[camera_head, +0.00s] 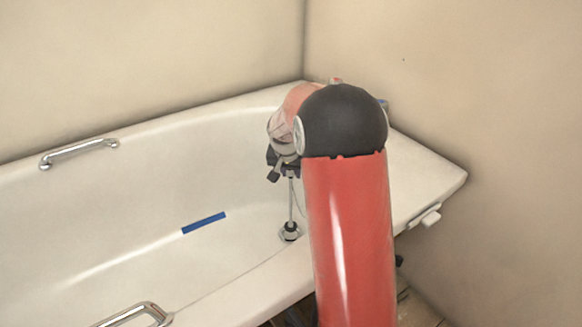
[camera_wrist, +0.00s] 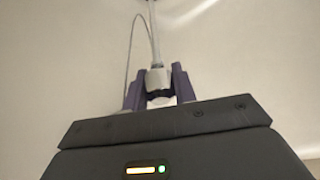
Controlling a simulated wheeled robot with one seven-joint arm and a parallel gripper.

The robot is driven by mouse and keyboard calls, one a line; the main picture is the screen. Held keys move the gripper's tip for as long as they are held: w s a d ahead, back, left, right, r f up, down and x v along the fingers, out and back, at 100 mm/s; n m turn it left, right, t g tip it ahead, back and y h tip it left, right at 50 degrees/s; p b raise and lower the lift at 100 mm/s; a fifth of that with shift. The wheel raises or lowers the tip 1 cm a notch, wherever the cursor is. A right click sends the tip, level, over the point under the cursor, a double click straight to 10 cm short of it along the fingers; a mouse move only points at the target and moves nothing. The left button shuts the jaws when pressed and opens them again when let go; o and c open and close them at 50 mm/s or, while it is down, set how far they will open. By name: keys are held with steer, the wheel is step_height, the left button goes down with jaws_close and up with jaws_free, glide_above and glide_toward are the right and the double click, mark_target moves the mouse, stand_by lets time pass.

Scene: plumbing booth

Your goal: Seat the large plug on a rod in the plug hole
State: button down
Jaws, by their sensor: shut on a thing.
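My gripper (camera_head: 288,170) is over the inside of the white bath (camera_head: 150,235), near its right end, pointing down. It is shut on the top of a thin upright rod (camera_head: 291,203). At the rod's lower end is a dark plug (camera_head: 290,231) with a pale ring about it, at the bath floor; I cannot tell whether it sits in the plug hole or just above it. In the wrist view my gripper's purple fingers (camera_wrist: 158,84) flank the rod's pale grip (camera_wrist: 157,76). The rod (camera_wrist: 154,38) runs to the top edge, where its far end is barely visible. The plug hole is hidden.
A thin cord (camera_wrist: 131,40) loops beside the rod. A blue strip (camera_head: 204,223) lies on the bath floor to the left. Chrome handles (camera_head: 79,152) are on the far rim and on the near rim (camera_head: 137,315). Walls stand behind and right of the bath.

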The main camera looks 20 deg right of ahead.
steer(key=shift+f+b, duration=1.05)
steer(key=shift+f, duration=0.75)
steer(key=c, duration=1.1)
jaws_free()
steer(key=shift+o, duration=0.2)
